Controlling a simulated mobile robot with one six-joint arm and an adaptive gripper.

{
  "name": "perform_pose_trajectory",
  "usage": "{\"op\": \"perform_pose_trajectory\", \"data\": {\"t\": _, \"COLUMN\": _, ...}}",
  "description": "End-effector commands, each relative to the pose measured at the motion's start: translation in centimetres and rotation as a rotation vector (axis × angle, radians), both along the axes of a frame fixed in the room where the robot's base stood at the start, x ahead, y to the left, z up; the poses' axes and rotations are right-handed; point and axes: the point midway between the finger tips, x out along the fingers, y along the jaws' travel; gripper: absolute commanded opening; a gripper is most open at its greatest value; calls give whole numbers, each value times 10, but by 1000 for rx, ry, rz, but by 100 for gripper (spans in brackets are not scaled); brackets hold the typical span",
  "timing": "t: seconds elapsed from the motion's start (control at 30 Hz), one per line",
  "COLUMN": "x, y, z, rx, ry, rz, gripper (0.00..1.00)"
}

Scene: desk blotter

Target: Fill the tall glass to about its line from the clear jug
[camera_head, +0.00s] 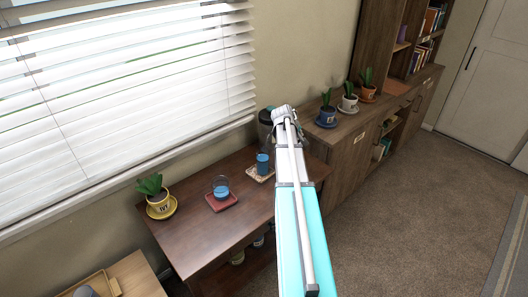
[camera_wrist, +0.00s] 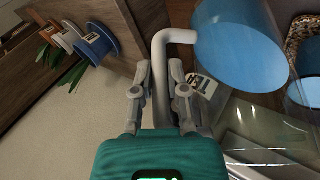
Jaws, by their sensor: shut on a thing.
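My gripper (camera_wrist: 160,85) is shut on the pale grey handle of the clear jug (camera_wrist: 270,128). Blue liquid (camera_wrist: 240,42) shows through the jug's wall near the handle's bend. A narrow glass (camera_head: 262,162) with blue liquid stands on a patterned coaster (camera_head: 259,176), beside the end of my arm. A wider, shorter glass (camera_head: 221,187) with blue liquid stands on a red coaster (camera_head: 222,203). No fill line can be made out. Whether liquid is flowing cannot be told.
A yellow potted plant (camera_head: 159,201) stands at the left of the brown table (camera_head: 205,242). Several more pots, one blue (camera_head: 327,115), stand on the right cabinet. The table's front left is clear.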

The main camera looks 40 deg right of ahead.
Motion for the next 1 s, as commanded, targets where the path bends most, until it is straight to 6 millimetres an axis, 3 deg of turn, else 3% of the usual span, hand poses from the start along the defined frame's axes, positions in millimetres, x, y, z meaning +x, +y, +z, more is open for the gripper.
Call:
{"op": "perform_pose_trajectory", "data": {"t": 0.43, "x": -5, "y": -10, "z": -12, "rx": 67, "ry": -33, "rz": -3, "gripper": 0}}
{"op": "perform_pose_trajectory", "data": {"t": 1.0, "x": -16, "y": -33, "z": -48, "rx": 273, "ry": -136, "rz": -5, "gripper": 0}}
